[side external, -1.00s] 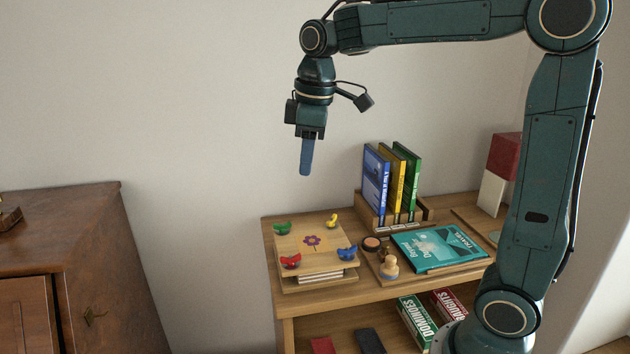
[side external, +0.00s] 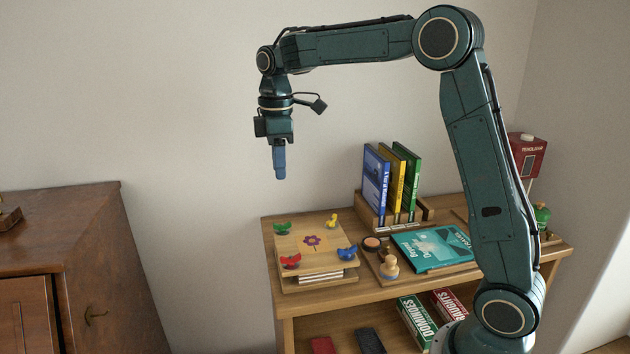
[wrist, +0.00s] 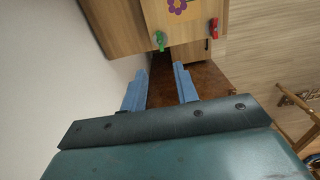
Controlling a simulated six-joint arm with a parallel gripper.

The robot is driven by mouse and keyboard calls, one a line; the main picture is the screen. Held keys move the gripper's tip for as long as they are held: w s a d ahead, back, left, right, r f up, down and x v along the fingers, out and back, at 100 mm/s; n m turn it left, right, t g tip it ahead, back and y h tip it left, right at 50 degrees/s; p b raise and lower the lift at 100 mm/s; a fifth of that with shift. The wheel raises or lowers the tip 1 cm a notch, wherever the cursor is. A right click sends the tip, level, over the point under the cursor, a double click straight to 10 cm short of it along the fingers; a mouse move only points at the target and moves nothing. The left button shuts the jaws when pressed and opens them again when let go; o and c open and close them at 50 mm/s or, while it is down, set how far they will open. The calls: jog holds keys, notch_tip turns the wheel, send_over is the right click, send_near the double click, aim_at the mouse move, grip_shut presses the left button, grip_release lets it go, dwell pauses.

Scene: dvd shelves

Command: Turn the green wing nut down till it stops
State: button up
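The green wing nut (side external: 282,228) sits at the back left corner of a wooden flower press (side external: 330,262) on top of the shelf unit. It also shows in the wrist view (wrist: 160,41), ahead of the fingers. A yellow wing nut (side external: 332,221), a red wing nut (side external: 290,261) and a blue wing nut (side external: 347,253) sit at the other corners. My gripper (side external: 279,175) points down in the air, well above the green wing nut. In the wrist view its two blue fingers (wrist: 160,82) are apart with nothing between them.
Blue, yellow and green cases (side external: 391,182) stand in a rack behind the press. A teal book (side external: 432,247) and a small wooden stamp (side external: 389,268) lie to its right. A brown cabinet (side external: 60,250) stands at the left. The air around my gripper is clear.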

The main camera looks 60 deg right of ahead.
aim_at(282, 226)
notch_tip(282, 226, down, 13)
jog(key=shift+f, duration=0.15)
dwell(0.5)
grip_shut()
